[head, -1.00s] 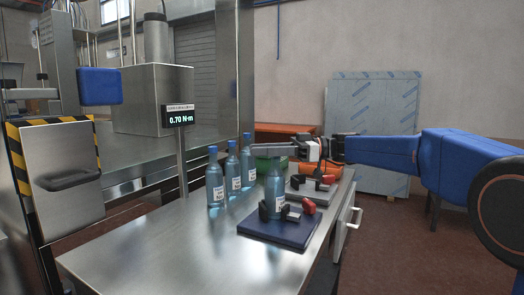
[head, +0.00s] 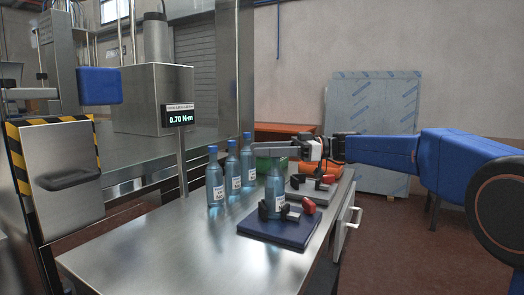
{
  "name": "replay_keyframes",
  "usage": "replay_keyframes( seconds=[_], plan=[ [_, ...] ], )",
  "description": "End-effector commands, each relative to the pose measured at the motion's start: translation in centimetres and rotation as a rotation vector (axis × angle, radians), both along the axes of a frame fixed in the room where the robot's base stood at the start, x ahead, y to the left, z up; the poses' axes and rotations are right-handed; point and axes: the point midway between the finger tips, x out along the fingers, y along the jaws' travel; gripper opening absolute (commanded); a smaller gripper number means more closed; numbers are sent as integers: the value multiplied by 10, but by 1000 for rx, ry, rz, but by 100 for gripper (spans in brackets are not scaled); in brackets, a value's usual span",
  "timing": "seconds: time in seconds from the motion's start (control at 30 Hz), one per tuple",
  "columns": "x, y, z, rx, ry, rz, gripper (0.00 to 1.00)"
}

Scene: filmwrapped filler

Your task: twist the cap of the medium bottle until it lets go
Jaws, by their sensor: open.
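A blue bottle (head: 275,187) stands upright in the black jaws of a clamp (head: 263,210) on a dark blue base plate (head: 268,234). I cannot tell for sure that it is the medium one. My gripper (head: 262,149) reaches in from the right, level with the bottle's top, its fingers pointing left. It is open. The bottle's cap is hidden behind the fingers, so I cannot tell whether they touch it. Three similar capped, labelled bottles (head: 215,184) (head: 232,172) (head: 247,160) stand in a row to the left.
A second clamp on a grey plate (head: 318,195) sits behind, with green (head: 262,172) and orange (head: 333,168) bins beyond. A display (head: 178,115) on a post reads 0.70 N·m. The steel table (head: 150,252) is clear at front left.

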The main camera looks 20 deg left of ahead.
Motion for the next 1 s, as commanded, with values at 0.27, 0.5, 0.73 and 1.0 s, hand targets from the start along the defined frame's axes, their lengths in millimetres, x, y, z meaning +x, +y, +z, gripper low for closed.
replay_keyframes(
  seconds=[0.27,0.5,0.73,1.0],
  plan=[
    [24,-38,0,0,0,-3,43],
    [50,-79,0,0,0,-4,43],
    [72,-116,-1,-1,1,-3,43],
    [87,-141,0,0,0,-1,43]
  ],
)
